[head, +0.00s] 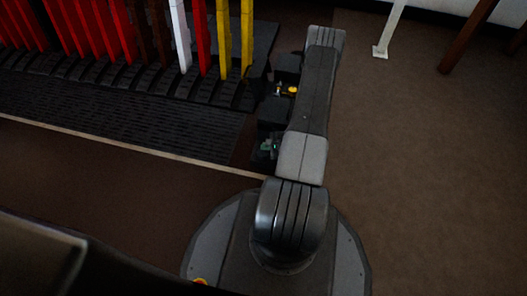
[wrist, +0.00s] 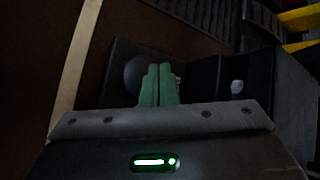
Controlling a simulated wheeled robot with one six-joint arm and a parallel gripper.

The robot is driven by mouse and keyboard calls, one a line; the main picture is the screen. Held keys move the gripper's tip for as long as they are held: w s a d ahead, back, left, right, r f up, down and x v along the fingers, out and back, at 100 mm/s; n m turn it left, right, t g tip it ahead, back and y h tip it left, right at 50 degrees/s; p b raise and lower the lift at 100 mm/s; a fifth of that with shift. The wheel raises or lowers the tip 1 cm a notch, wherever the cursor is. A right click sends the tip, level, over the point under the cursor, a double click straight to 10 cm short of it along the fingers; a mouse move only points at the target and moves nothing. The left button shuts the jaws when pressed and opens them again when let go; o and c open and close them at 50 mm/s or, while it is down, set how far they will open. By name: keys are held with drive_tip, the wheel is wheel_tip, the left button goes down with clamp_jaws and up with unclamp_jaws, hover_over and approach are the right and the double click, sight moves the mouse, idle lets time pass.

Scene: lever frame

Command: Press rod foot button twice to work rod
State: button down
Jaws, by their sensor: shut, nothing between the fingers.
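My gripper (wrist: 158,68) is shut and empty, its green fingers together in the wrist view. A dark round foot button (wrist: 134,72) on a black box is just left of and partly behind the fingertips. I cannot tell whether the fingers touch it. In the head view the green fingers (head: 268,148) show small and dark beside my arm, low over the black box at the end of the lever frame. I cannot see a rod clearly; the fingers and my arm hide part of this area.
The lever frame's levers (head: 203,40), red, brown, white and yellow, stand at the upper left. A black box with a pale knob (wrist: 237,88) is right of the fingers. A yellow knob (head: 292,90) is beside my arm.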

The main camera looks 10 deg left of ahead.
sight(266, 152)
drive_tip(key=shift+f, duration=0.15)
idle(0.4)
drive_tip(key=shift+f, duration=0.3)
drive_tip(key=shift+f, duration=0.85)
idle(1.0)
drive_tip(key=shift+r, duration=0.2)
drive_tip(key=shift+r+p, duration=0.55)
drive_tip(key=shift+r, duration=0.5)
drive_tip(key=shift+r+p, duration=1.1)
drive_tip(key=shift+r, duration=1.4)
